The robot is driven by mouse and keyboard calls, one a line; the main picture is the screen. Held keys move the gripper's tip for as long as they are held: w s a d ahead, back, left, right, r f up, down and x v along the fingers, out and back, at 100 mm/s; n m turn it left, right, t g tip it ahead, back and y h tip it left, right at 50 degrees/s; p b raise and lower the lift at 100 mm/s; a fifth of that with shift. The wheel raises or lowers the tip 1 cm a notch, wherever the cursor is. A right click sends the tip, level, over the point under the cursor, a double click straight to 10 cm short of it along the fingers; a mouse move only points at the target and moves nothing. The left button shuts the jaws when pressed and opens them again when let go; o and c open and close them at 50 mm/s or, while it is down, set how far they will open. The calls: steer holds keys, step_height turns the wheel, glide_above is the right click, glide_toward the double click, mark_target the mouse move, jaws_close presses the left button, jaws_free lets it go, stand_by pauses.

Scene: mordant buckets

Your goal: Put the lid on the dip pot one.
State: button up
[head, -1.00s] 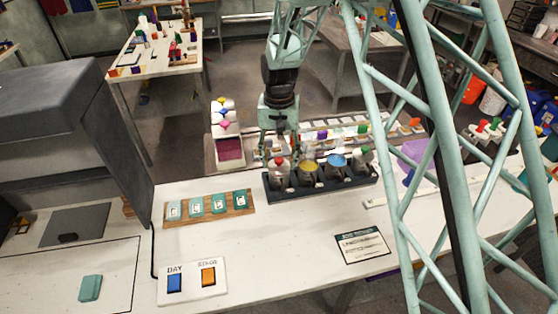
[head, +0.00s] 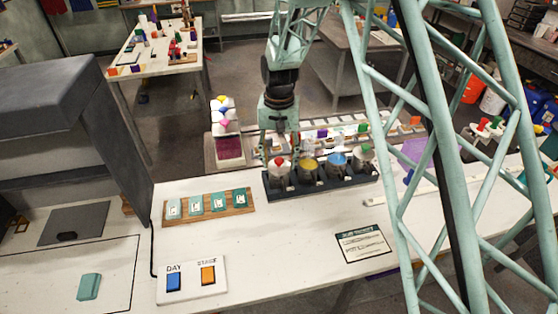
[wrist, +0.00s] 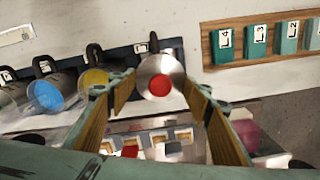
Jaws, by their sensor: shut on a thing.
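My gripper (head: 279,152) points down over the left end of the dark rack (head: 325,184). Its fingers are shut on a pale round lid with a red knob (wrist: 160,88), which sits between them in the wrist view. In the head view the lid (head: 279,163) is at the mouth of the leftmost pot (head: 280,178). I cannot tell whether it rests fully on the rim. Beside it stand an open pot with yellow contents (head: 308,164) and an open pot with blue contents (head: 337,159).
A wooden board with labelled teal blocks (head: 208,205) lies in front of the rack. A panel with blue and orange buttons (head: 192,281) is nearer. A row of small coloured items (head: 340,132) stands behind. The white bench between the board and a printed card (head: 362,244) is clear.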

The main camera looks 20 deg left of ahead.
stand_by(0.4)
steer(key=o, duration=0.9)
steer(key=shift+o, duration=0.2)
steer(key=shift+r, duration=0.1)
step_height(320, 180, up, 12)
stand_by(0.6)
stand_by(0.4)
